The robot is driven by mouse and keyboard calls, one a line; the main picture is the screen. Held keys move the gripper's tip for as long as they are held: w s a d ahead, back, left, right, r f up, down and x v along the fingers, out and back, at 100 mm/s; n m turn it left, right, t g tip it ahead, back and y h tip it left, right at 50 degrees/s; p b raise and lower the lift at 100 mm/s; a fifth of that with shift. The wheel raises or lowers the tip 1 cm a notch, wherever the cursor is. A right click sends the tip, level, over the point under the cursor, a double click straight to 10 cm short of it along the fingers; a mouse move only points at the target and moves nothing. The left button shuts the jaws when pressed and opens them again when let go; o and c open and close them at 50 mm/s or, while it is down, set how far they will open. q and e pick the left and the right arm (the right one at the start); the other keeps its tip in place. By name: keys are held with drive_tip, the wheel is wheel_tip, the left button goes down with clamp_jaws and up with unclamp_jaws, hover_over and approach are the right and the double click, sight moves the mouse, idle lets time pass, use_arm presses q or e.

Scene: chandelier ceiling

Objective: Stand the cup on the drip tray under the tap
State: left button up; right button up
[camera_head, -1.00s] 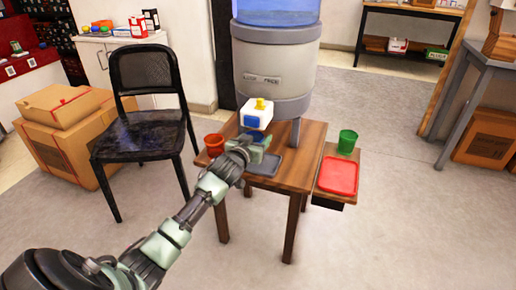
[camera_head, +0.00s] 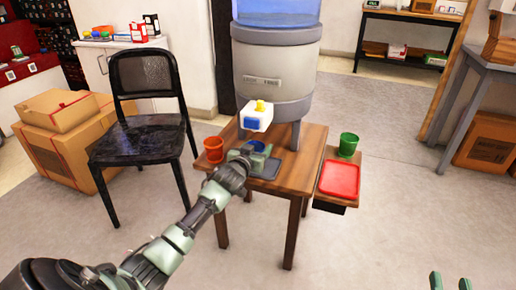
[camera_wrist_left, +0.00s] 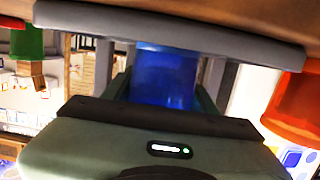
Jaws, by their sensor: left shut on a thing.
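My left gripper (camera_head: 254,150) is shut on a blue cup (camera_head: 257,145), which is upright below the white tap (camera_head: 258,112) with its yellow lever. The cup shows between the fingers in the left wrist view (camera_wrist_left: 165,80), which is upside down. Its base meets the edge of the grey drip tray (camera_wrist_left: 170,30) there; I cannot tell whether it rests on it. In the head view, the gripper partly covers the drip tray (camera_head: 266,170).
An orange-red cup (camera_head: 213,150) stands at the table's left corner, close to my left gripper. A green cup (camera_head: 348,144) stands behind a red tray (camera_head: 340,180) on the side shelf. The large dispenser (camera_head: 275,70) rises behind the tap. A black chair (camera_head: 145,110) stands left.

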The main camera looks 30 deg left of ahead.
use_arm(q)
drive_tip(key=o, duration=1.4)
drive_tip(key=shift+f, duration=0.1)
drive_tip(key=shift+c, duration=0.2)
use_arm(e)
drive_tip(key=shift+r, duration=0.15)
